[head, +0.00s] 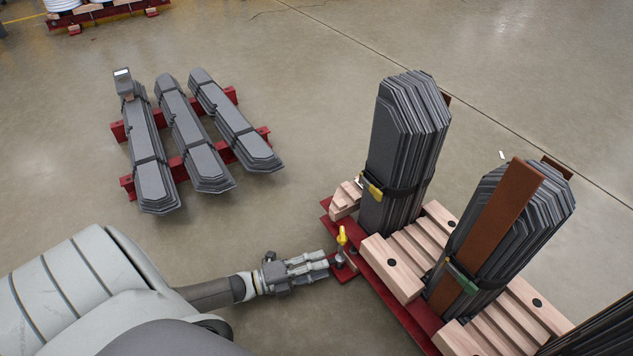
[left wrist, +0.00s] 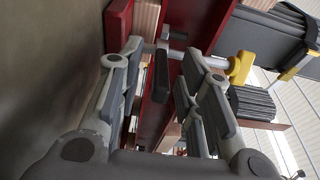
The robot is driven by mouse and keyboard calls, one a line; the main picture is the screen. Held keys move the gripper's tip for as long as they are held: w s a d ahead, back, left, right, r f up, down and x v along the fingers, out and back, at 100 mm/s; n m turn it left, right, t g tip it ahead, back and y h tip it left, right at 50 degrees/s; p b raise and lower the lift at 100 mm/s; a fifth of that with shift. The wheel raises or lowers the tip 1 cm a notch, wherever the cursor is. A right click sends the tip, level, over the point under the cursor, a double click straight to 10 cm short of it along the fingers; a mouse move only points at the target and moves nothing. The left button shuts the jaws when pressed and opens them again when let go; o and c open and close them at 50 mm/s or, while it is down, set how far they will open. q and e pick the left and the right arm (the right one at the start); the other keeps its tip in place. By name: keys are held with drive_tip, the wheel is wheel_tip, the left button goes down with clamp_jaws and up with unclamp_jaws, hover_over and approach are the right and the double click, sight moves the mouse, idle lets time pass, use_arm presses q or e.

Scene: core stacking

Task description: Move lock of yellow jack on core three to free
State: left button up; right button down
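My right gripper is not in view.
More upright cores (head: 545,205) stand to the right on wooden blocks (head: 392,268) and the red beam (head: 379,281). Yellow and green buckles sit on their straps. Three dark stacks (head: 191,118) lie on red rails at upper left. The floor between is clear.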

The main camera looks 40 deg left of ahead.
use_arm(q)
drive_tip(key=v, duration=1.2)
idle(0.6)
